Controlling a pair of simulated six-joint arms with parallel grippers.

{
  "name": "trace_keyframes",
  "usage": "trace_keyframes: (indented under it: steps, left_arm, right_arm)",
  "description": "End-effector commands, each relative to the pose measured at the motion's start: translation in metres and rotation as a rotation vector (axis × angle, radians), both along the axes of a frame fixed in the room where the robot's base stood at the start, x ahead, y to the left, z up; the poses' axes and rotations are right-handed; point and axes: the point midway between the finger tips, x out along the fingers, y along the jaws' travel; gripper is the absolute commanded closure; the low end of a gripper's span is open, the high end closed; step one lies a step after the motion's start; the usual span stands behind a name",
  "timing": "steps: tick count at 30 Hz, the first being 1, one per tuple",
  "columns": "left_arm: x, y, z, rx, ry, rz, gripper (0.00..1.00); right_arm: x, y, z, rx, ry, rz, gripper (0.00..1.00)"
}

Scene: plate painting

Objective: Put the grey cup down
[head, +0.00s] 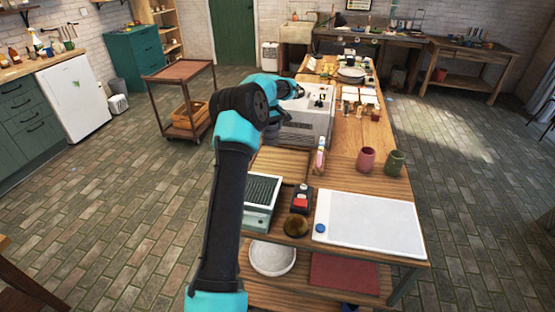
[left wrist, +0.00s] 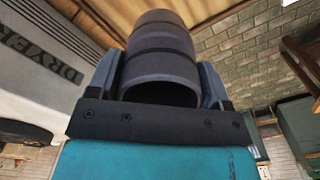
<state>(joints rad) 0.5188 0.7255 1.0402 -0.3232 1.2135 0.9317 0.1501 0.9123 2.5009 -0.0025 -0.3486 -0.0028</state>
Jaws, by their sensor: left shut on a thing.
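The grey cup (left wrist: 162,55) is dark grey with ribbed bands, and it fills the middle of the left wrist view. My left gripper (left wrist: 160,78) is shut on it, with one finger on each side. In the head view my left arm reaches forward over the table, and its gripper (head: 290,88) is by the left side of the grey dryer box (head: 303,130). My right gripper is not in view.
A pink cup (head: 366,160) and a green cup (head: 395,163) stand on the wooden table, right of a small bottle (head: 320,157). A cart (head: 181,72) stands left.

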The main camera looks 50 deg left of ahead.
Motion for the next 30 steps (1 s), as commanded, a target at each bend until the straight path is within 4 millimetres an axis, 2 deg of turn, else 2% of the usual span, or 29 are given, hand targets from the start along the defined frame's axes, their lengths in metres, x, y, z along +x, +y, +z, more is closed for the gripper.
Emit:
trace_keyframes:
  steps: [9, 20, 23, 30]
  left_arm:
    - [0.000, 0.000, -0.042, -0.001, 0.002, 0.000, 0.67]
    - [0.000, 0.000, -0.046, 0.000, 0.000, 0.000, 0.67]
    - [0.000, 0.000, -0.054, -0.001, 0.002, 0.000, 0.67]
    - [0.000, 0.000, -0.088, 0.000, 0.001, -0.001, 0.67]
  right_arm:
    - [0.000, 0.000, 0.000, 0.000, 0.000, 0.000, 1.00]
    - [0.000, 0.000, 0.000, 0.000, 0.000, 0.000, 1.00]
    - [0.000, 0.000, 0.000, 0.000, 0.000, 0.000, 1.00]
    - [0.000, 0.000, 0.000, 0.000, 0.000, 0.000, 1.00]
